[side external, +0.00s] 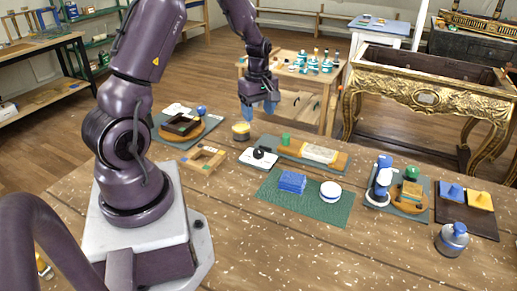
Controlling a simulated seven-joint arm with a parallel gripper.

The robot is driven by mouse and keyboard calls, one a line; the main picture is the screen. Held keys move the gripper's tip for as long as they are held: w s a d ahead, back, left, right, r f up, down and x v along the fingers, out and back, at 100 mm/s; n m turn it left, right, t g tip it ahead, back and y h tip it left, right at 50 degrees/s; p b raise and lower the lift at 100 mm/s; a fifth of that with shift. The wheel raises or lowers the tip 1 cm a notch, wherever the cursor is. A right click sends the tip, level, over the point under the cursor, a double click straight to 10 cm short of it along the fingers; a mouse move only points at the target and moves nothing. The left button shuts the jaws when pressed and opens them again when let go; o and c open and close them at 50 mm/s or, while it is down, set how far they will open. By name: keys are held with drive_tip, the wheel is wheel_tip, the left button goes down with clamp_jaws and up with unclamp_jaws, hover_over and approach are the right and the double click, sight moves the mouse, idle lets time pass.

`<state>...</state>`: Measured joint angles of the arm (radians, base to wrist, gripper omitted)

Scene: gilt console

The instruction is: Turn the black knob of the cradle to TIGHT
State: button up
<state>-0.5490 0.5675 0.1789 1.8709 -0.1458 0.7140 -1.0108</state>
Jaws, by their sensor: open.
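A small black knob (259,153) stands on a white plate (248,160) near the middle of the workbench. Any markings on the plate, such as TIGHT, are too small to read. A wooden block with a green knob and a long pale and orange piece (312,153) lie on a grey mat just right of it. I cannot tell which part is the cradle. My gripper (259,109) has blue fingertips, points down and is open and empty. It hangs in the air above and behind the black knob, apart from it.
A green mat (318,210) holds a blue stack (292,181) and a white round tin (330,191). A yellow tin (241,131) and a wooden frame (203,160) lie left of the knob. Blue and white tools stand at right. The bench front is mostly clear.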

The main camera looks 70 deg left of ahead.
sight(259, 151)
wheel_tip(259, 151, down, 13)
drive_tip(key=shift+r, duration=0.1)
idle(0.4)
drive_tip(key=c, duration=0.9)
